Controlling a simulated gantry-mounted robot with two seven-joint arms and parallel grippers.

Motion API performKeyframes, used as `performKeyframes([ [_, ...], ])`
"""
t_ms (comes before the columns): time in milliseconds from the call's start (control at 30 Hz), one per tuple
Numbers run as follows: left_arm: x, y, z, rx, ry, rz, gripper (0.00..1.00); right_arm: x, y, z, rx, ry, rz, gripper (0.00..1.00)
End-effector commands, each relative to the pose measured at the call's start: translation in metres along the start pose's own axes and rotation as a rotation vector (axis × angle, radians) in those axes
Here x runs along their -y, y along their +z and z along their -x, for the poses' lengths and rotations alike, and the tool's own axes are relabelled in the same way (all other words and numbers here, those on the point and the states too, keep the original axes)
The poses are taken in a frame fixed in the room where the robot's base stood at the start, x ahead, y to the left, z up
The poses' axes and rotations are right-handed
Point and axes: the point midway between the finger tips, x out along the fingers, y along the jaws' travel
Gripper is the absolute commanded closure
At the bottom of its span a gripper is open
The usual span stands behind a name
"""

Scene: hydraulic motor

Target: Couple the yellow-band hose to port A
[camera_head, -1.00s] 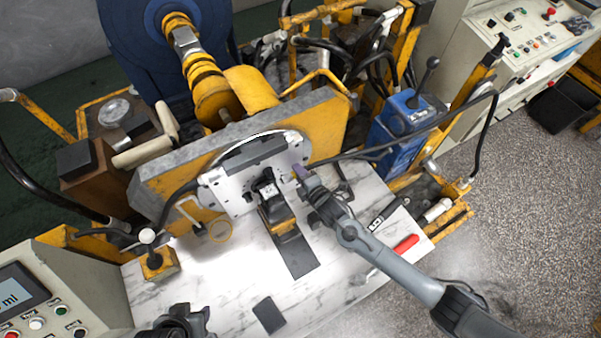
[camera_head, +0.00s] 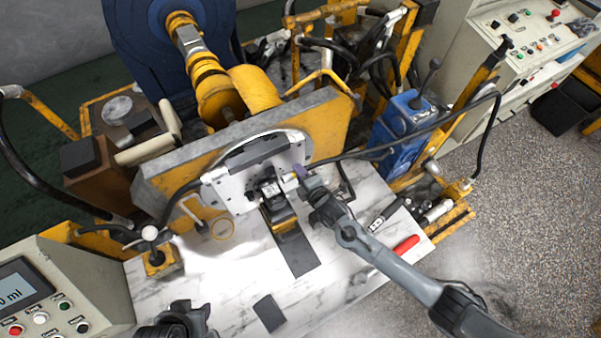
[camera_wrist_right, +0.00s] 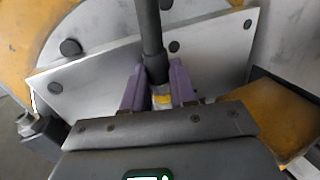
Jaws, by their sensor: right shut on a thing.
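My right gripper (camera_head: 298,174) has purple fingertips and is at the right side of the white mounting plate (camera_head: 215,191). In the right wrist view, its fingers (camera_wrist_right: 160,92) are shut on the black hose (camera_wrist_right: 151,35), around a metal end with a yellow band (camera_wrist_right: 162,99). In the head view the hose (camera_head: 420,130) runs off to the right. The dark motor block (camera_head: 270,188) sits at the plate's middle, just left of the hose end. Port A's label cannot be read. My left gripper (camera_head: 180,322) is at the bottom edge, away from the motor; its fingers are unclear.
A blue hand pump (camera_head: 405,125) stands at the right.

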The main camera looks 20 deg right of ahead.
Motion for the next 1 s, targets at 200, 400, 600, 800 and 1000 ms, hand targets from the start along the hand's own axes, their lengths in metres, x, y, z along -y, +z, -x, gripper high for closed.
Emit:
performKeyframes([
  [200,0.0,0.0,0.0,0.0,0.0,0.0,0.57,-0.001,0.0,0.0,0.0,0.001,0.0,1.0],
  [400,0.0,0.0,0.001,0.0,0.0,0.0,0.57,-0.001,0.0,0.0,0.0,0.002,0.0,1.0],
  [600,0.0,0.0,0.001,0.0,0.0,0.0,0.57,-0.001,-0.002,0.0,0.0,0.002,-0.001,1.0],
  [800,0.0,0.0,0.001,0.0,0.0,0.0,0.57,-0.001,-0.006,0.0,0.0,0.002,0.0,1.0],
  [1000,0.0,-0.001,0.002,0.0,0.0,0.0,0.57,0.0,-0.01,0.0,0.0,0.001,0.0,1.0],
])
